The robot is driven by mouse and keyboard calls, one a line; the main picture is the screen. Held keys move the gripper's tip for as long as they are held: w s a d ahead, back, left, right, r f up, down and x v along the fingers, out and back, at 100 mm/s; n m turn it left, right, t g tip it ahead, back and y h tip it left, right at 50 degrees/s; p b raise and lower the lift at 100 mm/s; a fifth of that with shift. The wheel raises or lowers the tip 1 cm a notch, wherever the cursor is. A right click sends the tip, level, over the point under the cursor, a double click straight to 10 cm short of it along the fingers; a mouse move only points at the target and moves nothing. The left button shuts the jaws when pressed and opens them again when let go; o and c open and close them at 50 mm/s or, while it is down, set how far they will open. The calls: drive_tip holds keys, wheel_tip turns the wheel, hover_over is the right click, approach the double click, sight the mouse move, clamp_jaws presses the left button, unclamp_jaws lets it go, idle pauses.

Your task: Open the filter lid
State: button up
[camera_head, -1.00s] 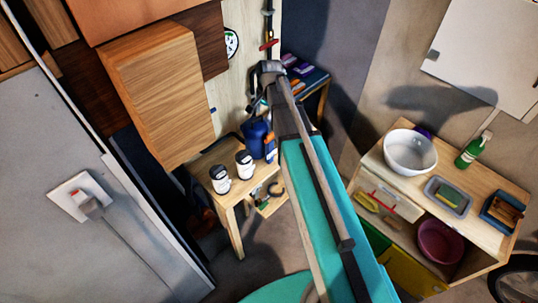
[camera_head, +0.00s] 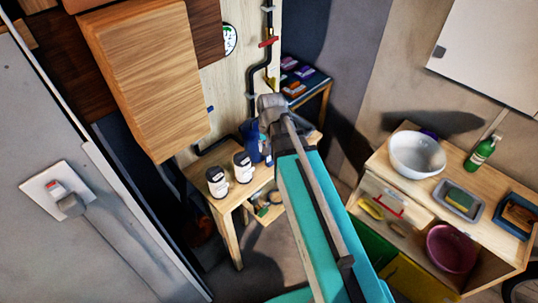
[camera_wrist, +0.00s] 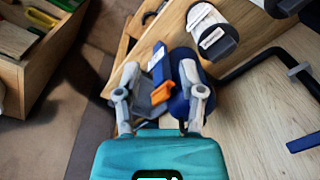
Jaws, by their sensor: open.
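Contact cannot be told. In the head view the blue canister (camera_head: 249,140) stands by the wooden bench, partly hidden behind my gripper (camera_head: 268,112).
Two white jars with dark lids (camera_head: 216,181) (camera_head: 242,167) stand on the wooden bench (camera_head: 225,205) left of the canister. A black pipe (camera_head: 249,78) runs down the wall panel behind. A wooden cabinet (camera_head: 150,80) hangs at upper left. A counter with a white bowl (camera_head: 417,155) is at right.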

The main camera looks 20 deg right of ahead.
drive_tip(key=shift+s+f, duration=0.4)
drive_tip(key=shift+s, duration=0.1)
drive_tip(key=s+n, duration=0.3)
drive_tip(key=s, duration=0.3)
drive_tip(key=shift+a+n+g, duration=0.25)
drive_tip(key=shift+n+g, duration=0.05)
drive_tip(key=shift+s, duration=0.1)
